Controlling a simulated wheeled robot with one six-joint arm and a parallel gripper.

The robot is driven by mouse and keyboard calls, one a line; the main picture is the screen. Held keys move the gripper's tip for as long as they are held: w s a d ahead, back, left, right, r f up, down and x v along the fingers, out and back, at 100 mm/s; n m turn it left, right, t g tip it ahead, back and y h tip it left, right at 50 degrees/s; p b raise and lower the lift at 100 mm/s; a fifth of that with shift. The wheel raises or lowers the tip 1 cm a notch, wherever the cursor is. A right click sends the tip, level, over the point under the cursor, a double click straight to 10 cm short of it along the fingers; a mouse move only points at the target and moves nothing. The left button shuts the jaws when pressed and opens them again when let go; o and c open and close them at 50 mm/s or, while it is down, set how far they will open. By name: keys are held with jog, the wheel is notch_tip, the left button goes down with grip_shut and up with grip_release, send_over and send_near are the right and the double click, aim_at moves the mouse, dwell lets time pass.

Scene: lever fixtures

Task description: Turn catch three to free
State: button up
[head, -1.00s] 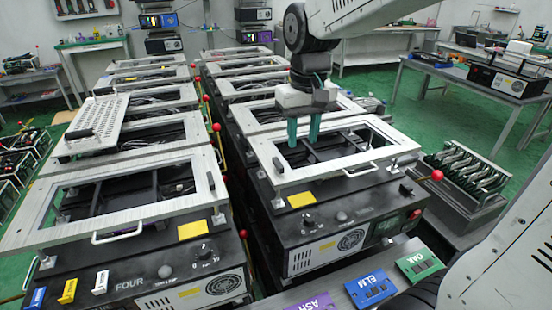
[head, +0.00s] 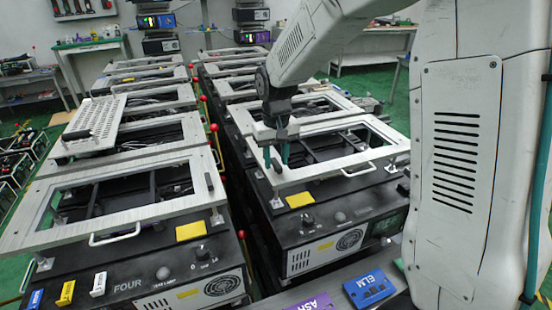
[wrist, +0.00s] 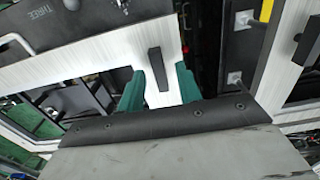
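Catch three is a short black bar (wrist: 158,70) on the pale frame of the unit marked THREE (wrist: 45,14) in the wrist view. In the head view this catch (head: 277,167) sits at the left side of the nearer right-hand frame. My gripper (wrist: 158,82) has two teal fingers, open, one on each side of the bar with a visible gap to each. In the head view my gripper (head: 276,160) is right over the catch. I cannot tell how deep the fingertips reach.
The unit marked FOUR (head: 128,284) stands to the left, with its own black catch (head: 209,182). Red ball knobs (head: 241,234) stand in the narrow gap between the rows. A blue ELM plate (head: 370,288) lies in front. More framed units stretch behind.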

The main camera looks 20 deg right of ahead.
jog(key=shift+f, duration=0.2)
grip_shut()
